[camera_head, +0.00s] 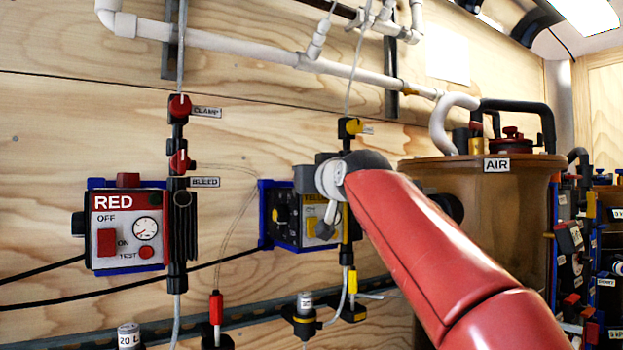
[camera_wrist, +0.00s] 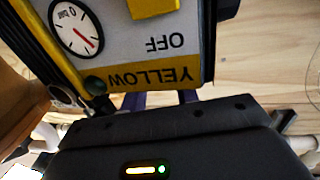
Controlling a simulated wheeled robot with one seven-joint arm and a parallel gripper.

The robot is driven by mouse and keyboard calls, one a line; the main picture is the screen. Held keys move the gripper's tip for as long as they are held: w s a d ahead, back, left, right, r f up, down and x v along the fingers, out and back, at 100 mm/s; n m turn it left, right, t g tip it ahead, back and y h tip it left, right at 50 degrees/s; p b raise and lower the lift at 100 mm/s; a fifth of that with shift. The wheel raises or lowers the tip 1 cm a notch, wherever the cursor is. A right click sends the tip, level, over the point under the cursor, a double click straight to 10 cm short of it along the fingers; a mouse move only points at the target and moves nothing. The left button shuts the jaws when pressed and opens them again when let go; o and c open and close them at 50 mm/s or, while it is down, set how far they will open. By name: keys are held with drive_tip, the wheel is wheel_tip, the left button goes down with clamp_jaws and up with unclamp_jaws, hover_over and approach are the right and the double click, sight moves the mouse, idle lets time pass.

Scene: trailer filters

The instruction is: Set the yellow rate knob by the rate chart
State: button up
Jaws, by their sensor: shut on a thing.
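The yellow box (camera_head: 319,222) hangs on the plywood wall, its face partly covered by my arm. In the wrist view its face (camera_wrist: 152,40) appears upside down, with the word YELLOW, an OFF mark and a round white gauge (camera_wrist: 76,27). My gripper (camera_head: 307,179) is at the top edge of this box. Its dark body also fills the bottom of the wrist view (camera_wrist: 165,125). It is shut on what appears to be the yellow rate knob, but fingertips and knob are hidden. A white sheet (camera_head: 447,52) on the wall may be the rate chart; no writing is legible.
A red box (camera_head: 126,229) with a red top knob (camera_head: 128,180) hangs to the left. A hose assembly with a yellow valve (camera_head: 350,127) runs close beside the yellow box. A brown AIR tank (camera_head: 480,215) stands to the right. White pipes (camera_head: 230,45) cross above.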

drive_tip(key=shift+s+a+r+m+t+h+p, duration=0.1)
drive_tip(key=shift+a+m+t+h+p, duration=0.25)
drive_tip(key=shift+h+p, duration=0.3)
drive_tip(key=shift+f+m+h, duration=0.3)
drive_tip(key=shift+m+h, duration=0.25)
drive_tip(key=shift+h, duration=0.2)
drive_tip(key=shift+a+f+m+t+h+b, duration=0.15)
drive_tip(key=shift+m+t+h+b, duration=0.2)
drive_tip(key=shift+m+h+b, duration=0.6)
drive_tip(key=shift+r+h, duration=0.2)
drive_tip(key=shift+h, duration=0.35)
drive_tip(key=o, duration=1)
drive_tip(key=shift+r, duration=0.1)
drive_tip(key=shift+s+d+b, duration=0.15)
drive_tip(key=shift+s+b, duration=0.6)
drive_tip(key=shift+s, duration=1.2)
drive_tip(key=shift+s+d+b, duration=0.1)
drive_tip(key=shift+s+b, duration=0.65)
drive_tip(key=shift+s, duration=1.2)
